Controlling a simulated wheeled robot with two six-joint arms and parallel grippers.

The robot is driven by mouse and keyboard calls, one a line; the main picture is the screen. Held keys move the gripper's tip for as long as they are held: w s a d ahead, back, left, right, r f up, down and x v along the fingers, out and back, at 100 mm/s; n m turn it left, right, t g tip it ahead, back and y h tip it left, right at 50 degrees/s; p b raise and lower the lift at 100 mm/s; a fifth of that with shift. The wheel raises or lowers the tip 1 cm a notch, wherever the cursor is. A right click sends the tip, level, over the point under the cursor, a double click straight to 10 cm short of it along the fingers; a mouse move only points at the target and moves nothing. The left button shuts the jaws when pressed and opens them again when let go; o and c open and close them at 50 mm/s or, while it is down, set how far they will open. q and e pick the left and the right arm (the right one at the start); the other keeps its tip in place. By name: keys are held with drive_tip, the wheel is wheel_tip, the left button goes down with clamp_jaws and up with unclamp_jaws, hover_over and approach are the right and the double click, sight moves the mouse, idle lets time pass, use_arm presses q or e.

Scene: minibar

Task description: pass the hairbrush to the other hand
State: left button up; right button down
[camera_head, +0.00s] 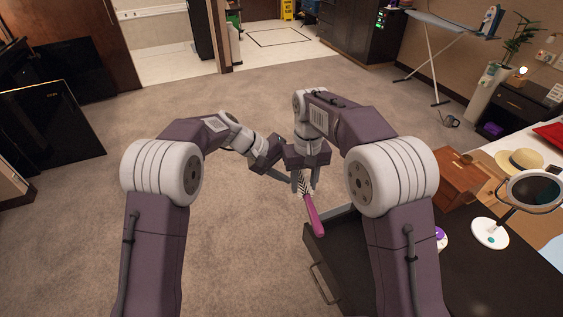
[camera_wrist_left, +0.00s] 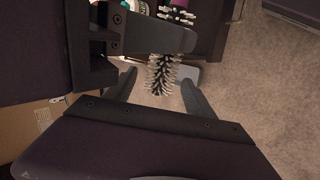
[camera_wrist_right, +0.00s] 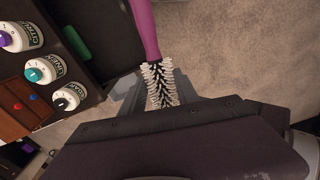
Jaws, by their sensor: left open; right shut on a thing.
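The hairbrush has a magenta handle (camera_head: 315,218) and a round bristle head (camera_head: 305,183) with white bristles. My right gripper (camera_head: 305,180) is shut on the hairbrush at its bristle head, and the handle points down toward the near side. The right wrist view shows the bristles (camera_wrist_right: 160,84) between its fingers and the handle (camera_wrist_right: 146,30) reaching away. My left gripper (camera_head: 280,173) is open close beside the right one. In the left wrist view, the free end of the bristle head (camera_wrist_left: 161,75) lies between the open fingers (camera_wrist_left: 160,90), with visible gaps either side.
A dark cabinet (camera_head: 350,270) stands at the lower right, close to the brush. On the counter are a wooden box (camera_head: 462,178), a round mirror (camera_head: 535,192) and a straw hat (camera_head: 520,160). Carpet (camera_head: 250,230) is clear below and left of the grippers.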

use_arm(q)
drive_tip(key=shift+d+f, duration=0.2)
drive_tip(key=shift+f, duration=0.05)
clamp_jaws()
use_arm(e)
drive_tip(key=c, duration=0.8)
unclamp_jaws()
